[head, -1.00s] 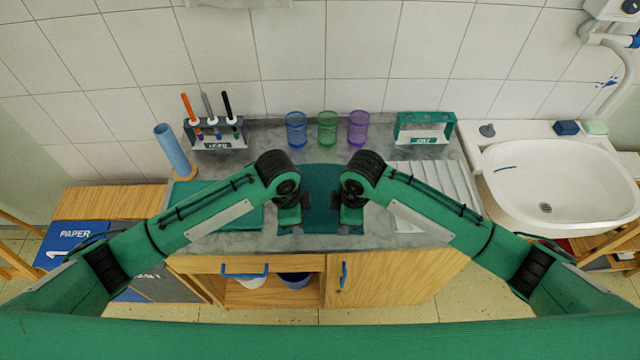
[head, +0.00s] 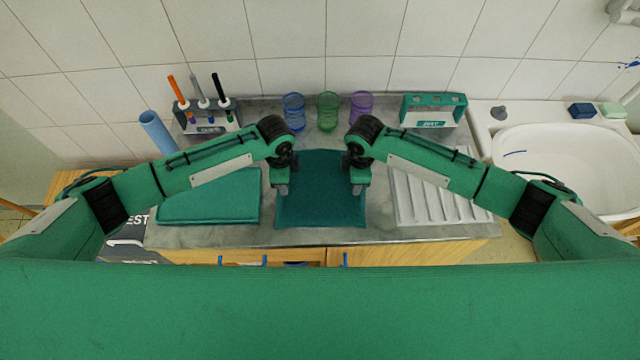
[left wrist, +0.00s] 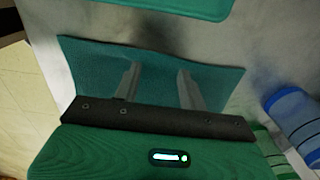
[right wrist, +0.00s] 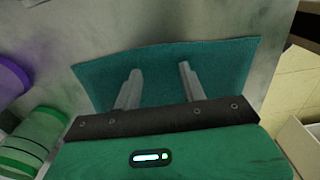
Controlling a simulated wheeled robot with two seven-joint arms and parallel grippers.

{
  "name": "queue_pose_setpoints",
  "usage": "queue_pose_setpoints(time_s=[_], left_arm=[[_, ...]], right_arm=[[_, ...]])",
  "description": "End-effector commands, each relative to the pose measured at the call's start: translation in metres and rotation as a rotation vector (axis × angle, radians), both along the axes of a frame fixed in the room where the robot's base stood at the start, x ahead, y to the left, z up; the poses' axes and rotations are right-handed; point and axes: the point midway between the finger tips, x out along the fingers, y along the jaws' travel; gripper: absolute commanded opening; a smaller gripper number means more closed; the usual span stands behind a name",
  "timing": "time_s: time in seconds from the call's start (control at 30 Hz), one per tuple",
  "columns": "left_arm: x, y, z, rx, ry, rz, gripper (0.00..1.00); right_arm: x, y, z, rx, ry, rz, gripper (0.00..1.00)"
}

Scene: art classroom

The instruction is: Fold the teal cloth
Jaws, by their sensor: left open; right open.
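The teal cloth (head: 320,202) lies flat and spread out on the grey worktop, in the middle of the head view. My left gripper (head: 282,188) is over its left edge and my right gripper (head: 357,188) is over its right edge. The cloth fills the space between the open, empty fingers in the left wrist view (left wrist: 90,62) and in the right wrist view (right wrist: 222,72). I cannot tell whether any fingertip touches it. Part of each side edge is hidden by the grippers.
A green mat (head: 212,198) lies left of the cloth, and a ribbed white drainer (head: 440,205) lies right. Blue (head: 293,112), green (head: 327,112) and purple (head: 360,108) cups stand behind. Racks (head: 205,118) (head: 433,110) stand at the back; a sink (head: 565,160) is at right.

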Motion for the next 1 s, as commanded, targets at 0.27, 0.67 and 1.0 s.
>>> queue_pose_setpoints(time_s=[0.27, 0.67, 1.0], left_arm=[[-0.0002, -0.0003, -0.0053, -0.001, 0.000, -0.001, 0.42], [-0.0003, 0.0000, -0.0085, 0.000, 0.000, 0.000, 0.42], [-0.0004, 0.0001, -0.0097, 0.000, 0.000, 0.000, 0.30]], right_arm=[[-0.0001, 0.0002, -0.0054, 0.001, -0.001, 0.000, 0.42], [-0.0004, -0.0001, -0.0083, 0.000, 0.000, 0.000, 0.42], [-0.0005, -0.0002, -0.0092, 0.000, 0.000, 0.000, 0.30]])
